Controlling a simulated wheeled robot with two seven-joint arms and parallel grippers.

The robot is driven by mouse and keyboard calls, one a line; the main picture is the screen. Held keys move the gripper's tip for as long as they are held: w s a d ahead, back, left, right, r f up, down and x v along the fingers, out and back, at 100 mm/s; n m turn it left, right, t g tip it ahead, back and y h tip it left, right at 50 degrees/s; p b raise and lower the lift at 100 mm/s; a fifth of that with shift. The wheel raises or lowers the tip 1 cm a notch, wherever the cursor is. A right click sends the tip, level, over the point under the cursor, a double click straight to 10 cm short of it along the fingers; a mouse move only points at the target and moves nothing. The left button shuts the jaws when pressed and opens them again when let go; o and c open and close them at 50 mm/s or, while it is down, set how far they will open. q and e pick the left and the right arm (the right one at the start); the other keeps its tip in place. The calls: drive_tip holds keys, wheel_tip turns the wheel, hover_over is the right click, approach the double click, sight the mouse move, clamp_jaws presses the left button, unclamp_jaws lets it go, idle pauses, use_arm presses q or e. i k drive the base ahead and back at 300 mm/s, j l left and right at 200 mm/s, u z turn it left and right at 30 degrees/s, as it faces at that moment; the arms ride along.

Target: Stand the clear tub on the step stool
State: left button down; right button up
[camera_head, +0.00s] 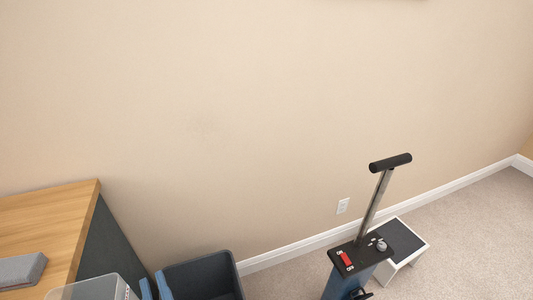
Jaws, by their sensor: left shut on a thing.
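The clear tub (95,289) shows at the bottom left, cut off by the lower edge of the head view. My left gripper (154,287) shows as blue finger parts just right of the tub. It is shut on the tub; the exact contact is cut off below. The step stool (401,240) stands on the carpet at the right, near the wall. It has a dark top and white sides, and its top looks bare where it shows. A blue machine partly hides its left side. My right gripper is not in view.
The blue machine with a T-handle (371,208) and red switch stands in front of the stool. A dark open bin (203,278) stands right of my gripper. A wooden-topped cabinet (48,215) with a grey block (22,270) is at left. Carpet right of the stool is clear.

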sight(395, 239)
drive_tip(key=k+l, duration=0.1)
drive_tip(key=l, duration=0.55)
drive_tip(key=k+l, duration=0.1)
drive_tip(key=l, duration=0.5)
drive_tip(key=k+l, duration=0.1)
drive_tip(key=l, duration=0.55)
drive_tip(key=k+l, duration=0.1)
drive_tip(key=l, duration=0.5)
drive_tip(key=i+l, duration=1.55)
drive_tip(key=l, duration=0.15)
drive_tip(key=i+l, duration=0.1)
drive_tip(key=i, duration=0.15)
drive_tip(key=l+z, duration=0.05)
